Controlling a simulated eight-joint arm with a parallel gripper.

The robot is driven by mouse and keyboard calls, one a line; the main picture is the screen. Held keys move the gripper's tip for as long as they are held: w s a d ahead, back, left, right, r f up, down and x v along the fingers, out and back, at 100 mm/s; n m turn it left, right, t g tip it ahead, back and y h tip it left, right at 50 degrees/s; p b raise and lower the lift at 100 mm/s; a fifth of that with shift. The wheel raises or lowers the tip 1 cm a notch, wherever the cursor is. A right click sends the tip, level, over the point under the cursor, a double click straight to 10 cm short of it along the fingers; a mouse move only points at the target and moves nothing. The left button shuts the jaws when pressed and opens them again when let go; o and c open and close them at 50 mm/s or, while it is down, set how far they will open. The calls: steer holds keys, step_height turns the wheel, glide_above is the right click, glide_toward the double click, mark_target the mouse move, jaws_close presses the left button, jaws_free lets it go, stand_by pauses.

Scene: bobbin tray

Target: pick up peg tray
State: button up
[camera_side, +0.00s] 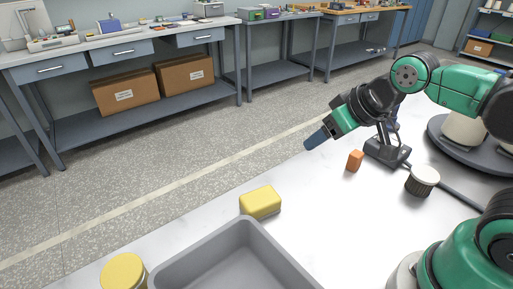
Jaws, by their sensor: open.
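No tray with pegs can be made out for certain. A grey, deep-walled tray (207,250) stands at the bottom of the view, cut off by the lower edge. The part of its inside that shows is empty. My gripper (315,139), with blue fingers on a green and black wrist, is in the air over the far side of the white table. It is open, with nothing visible in it, and well apart from the grey tray. The gap between its fingers is hard to see from this side.
A yellow block (260,203) lies just behind the grey tray; a yellow-lidded jar (123,271) stands left of it. An orange block (355,161), a dark stand (386,152) with a cable and a white-topped ribbed knob (423,181) are at right. The white table's middle is clear.

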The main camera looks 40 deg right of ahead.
steer(key=w+d+r+m+t, duration=0.1)
steer(key=w+d+r+m, duration=0.1)
steer(key=w+d+r, duration=0.6)
steer(key=m+t+h, duration=0.3)
steer(key=m+h, duration=0.1)
steer(key=h, duration=0.3)
glide_above(397, 109)
steer(key=s, duration=0.3)
step_height(397, 109, down, 5)
steer(key=shift+t, duration=0.3)
steer(key=f, duration=0.8)
steer(key=a+f, duration=0.1)
steer(key=f, duration=0.3)
steer(key=shift+w+f, duration=0.3)
steer(key=shift+f, duration=0.05)
steer(key=shift+w+f, duration=0.1)
steer(key=shift+f, duration=0.2)
steer(key=shift+x, duration=2.65)
